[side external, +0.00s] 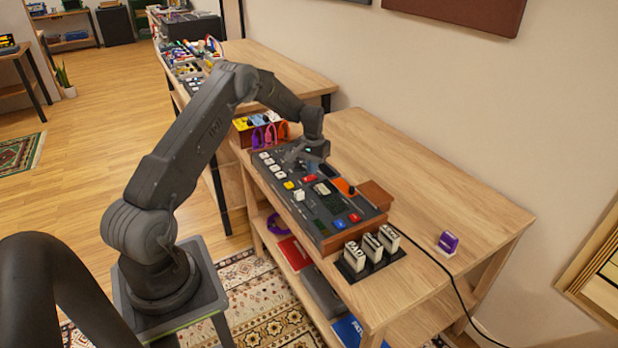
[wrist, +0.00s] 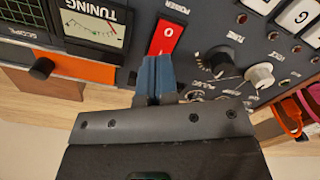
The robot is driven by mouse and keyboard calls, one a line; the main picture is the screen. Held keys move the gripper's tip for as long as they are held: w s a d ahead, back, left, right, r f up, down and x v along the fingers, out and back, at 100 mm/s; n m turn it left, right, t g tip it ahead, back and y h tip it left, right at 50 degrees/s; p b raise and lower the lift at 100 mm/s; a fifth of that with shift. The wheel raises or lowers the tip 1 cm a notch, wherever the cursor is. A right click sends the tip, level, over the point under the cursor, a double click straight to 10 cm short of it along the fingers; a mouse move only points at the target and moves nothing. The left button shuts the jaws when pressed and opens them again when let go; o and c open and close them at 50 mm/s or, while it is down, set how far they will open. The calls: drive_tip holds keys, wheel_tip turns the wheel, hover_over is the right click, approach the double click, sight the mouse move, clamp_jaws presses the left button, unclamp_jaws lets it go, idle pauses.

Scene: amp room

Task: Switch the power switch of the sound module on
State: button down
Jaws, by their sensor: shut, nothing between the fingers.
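The sound module (side external: 318,205) is a dark panel with wooden ends, lying on the wooden table. Its power switch (wrist: 166,36) is a red rocker marked O and I, under the label POWER in the wrist view. My gripper (wrist: 156,62) is shut and empty, its blue-grey fingertips at the lower end of the red rocker; I cannot tell whether they touch it.
Beside the switch are a tuning meter (wrist: 93,26), a black knob (wrist: 219,62) and a white knob (wrist: 259,76). Orange and pink cables (wrist: 300,112) hang at the right edge.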

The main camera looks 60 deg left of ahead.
drive_tip(key=shift+f, duration=0.95)
idle(0.3)
drive_tip(key=shift+r, duration=0.15)
drive_tip(key=shift+r, duration=3.4)
drive_tip(key=s+d+r+m+t, duration=0.1)
drive_tip(key=s+d+r, duration=0.3)
drive_tip(key=d+r, duration=0.65)
drive_tip(key=s+d+r+m+t, duration=0.2)
drive_tip(key=s+d+r, duration=0.1)
drive_tip(key=d+r, duration=0.7)
drive_tip(key=s+d+r+m+t, duration=0.1)
drive_tip(key=s+d, duration=0.5)
drive_tip(key=s, duration=0.4)
drive_tip(key=s+d+r+m+t, duration=0.1)
drive_tip(key=s+d+m, duration=0.1)
drive_tip(key=s+d, duration=0.4)
drive_tip(key=s, duration=0.5)
drive_tip(key=shift+d+r+t, duration=0.2)
drive_tip(key=shift+r+t, duration=0.1)
drive_tip(key=shift+r, duration=0.05)
